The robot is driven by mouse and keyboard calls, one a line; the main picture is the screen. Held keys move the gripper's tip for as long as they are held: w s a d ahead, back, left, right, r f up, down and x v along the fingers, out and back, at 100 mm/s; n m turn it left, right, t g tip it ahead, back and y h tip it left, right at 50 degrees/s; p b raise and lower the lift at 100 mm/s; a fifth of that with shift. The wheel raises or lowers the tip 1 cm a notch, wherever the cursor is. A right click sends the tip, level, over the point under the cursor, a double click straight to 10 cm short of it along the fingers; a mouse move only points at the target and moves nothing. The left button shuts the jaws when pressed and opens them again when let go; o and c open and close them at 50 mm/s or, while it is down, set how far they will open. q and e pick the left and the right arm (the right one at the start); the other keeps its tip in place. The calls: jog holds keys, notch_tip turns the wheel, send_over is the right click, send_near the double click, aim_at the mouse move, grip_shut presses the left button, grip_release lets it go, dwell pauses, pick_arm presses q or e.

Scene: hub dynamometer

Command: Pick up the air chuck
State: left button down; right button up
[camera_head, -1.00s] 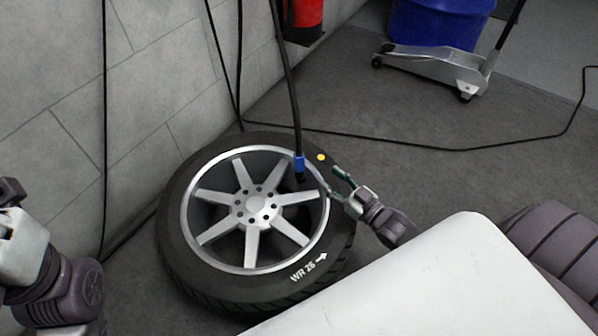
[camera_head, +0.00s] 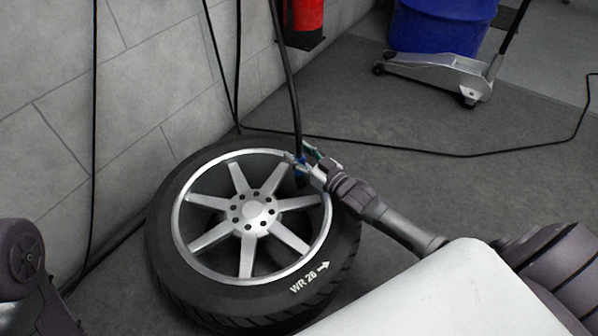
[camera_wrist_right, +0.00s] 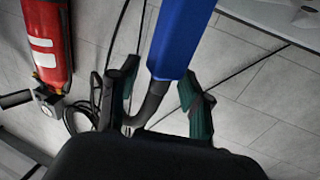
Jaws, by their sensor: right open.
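The air chuck (camera_head: 299,170) is a blue fitting with a dark lower end, hanging from a black hose over the upper right of the wheel rim. My right gripper (camera_head: 303,158) is open and reaches it from the right. In the right wrist view the blue chuck body (camera_wrist_right: 180,40) and its dark curved end lie between the parted green-tipped fingers of my right gripper (camera_wrist_right: 160,97). Contact with the fingers cannot be told. Part of my left arm shows at the left edge of the head view, but its gripper is out of frame.
A tyre (camera_head: 165,235) on a silver spoked wheel lies on the grey floor under the chuck. A red extinguisher (camera_head: 302,18) hangs by the wall; it also shows in the right wrist view (camera_wrist_right: 47,45). A floor jack (camera_head: 435,72) and blue drum (camera_head: 438,25) stand behind.

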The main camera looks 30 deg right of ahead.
jog(key=shift+w, duration=0.1)
jog(key=shift+c, duration=0.3)
grip_shut()
